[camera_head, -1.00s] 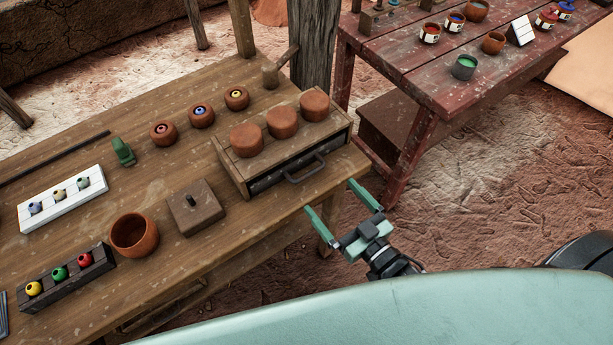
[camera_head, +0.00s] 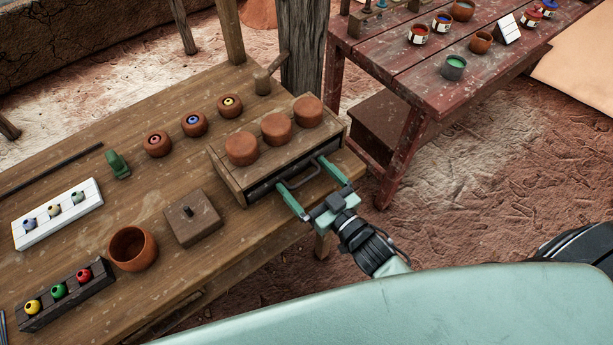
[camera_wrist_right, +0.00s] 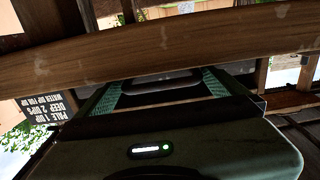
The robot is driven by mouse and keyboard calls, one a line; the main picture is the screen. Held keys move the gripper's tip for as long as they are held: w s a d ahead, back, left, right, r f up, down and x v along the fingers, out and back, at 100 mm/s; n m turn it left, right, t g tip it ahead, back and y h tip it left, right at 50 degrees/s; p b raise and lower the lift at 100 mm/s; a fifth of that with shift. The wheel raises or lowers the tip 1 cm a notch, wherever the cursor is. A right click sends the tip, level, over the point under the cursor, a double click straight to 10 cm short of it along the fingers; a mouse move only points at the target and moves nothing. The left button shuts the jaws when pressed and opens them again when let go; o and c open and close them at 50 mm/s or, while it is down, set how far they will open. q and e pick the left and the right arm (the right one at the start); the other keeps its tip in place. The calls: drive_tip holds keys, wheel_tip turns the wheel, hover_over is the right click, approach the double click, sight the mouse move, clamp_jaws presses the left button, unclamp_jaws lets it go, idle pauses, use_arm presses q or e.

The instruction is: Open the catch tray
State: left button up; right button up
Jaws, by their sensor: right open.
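The catch tray (camera_head: 267,190) is a dark-fronted drawer in a wooden box (camera_head: 226,170) at the table's right end. It looks shut. Its grey bar handle (camera_head: 302,183) sticks out toward me. My right gripper (camera_head: 301,174) is open, with one teal finger on each side of the handle. Whether the fingers touch it I cannot tell. In the right wrist view the handle (camera_wrist_right: 160,83) lies between the spread fingers (camera_wrist_right: 160,92), under the wooden table edge. My left gripper is not in view.
Three terracotta pieces (camera_head: 277,129) stand on the box. A square wooden lid (camera_head: 193,218) and a terracotta bowl (camera_head: 133,248) stand left of the box on the wooden table (camera_head: 150,195). A red table (camera_head: 400,75) with pots stands behind right. The floor in front is clear.

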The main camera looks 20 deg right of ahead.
drive_tip(key=c, duration=1.8)
drive_tip(key=p+v, duration=0.3)
drive_tip(key=v, duration=0.9)
drive_tip(key=shift+d+r, duration=0.1)
drive_tip(key=o, duration=1.8)
drive_tip(key=b+v, duration=0.1)
drive_tip(key=v, duration=0.6)
drive_tip(key=shift+s, duration=0.4)
drive_tip(key=shift+d, duration=0.15)
